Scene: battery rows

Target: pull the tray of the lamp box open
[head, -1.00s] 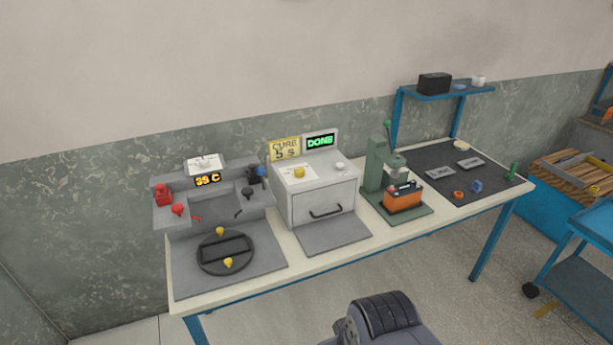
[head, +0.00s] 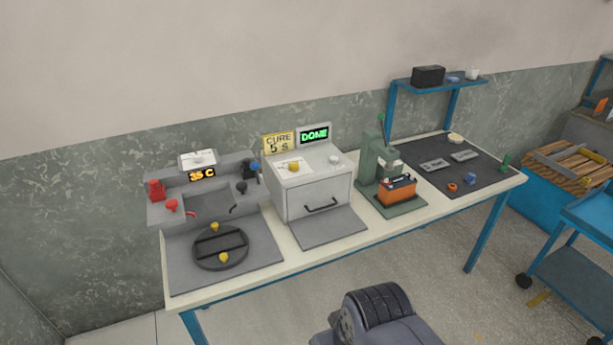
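The lamp box (head: 307,165) is a light grey cabinet in the middle of the bench, with a green "DONE" display (head: 314,134) and a yellow "CURE 5 S" sign (head: 278,143) on top. Its front tray (head: 307,201) appears closed, the panel flush with the box. A yellow knob (head: 294,167) and a pale knob (head: 334,159) sit on the sloped top. My gripper is not in view.
A grey mat (head: 322,232) lies clear before the box. Left stands a grey station reading 35 C (head: 202,174) with a round dark fixture (head: 220,250). Right stands a green press (head: 374,165) with an orange battery (head: 397,193). A blue cart (head: 580,262) stands far right.

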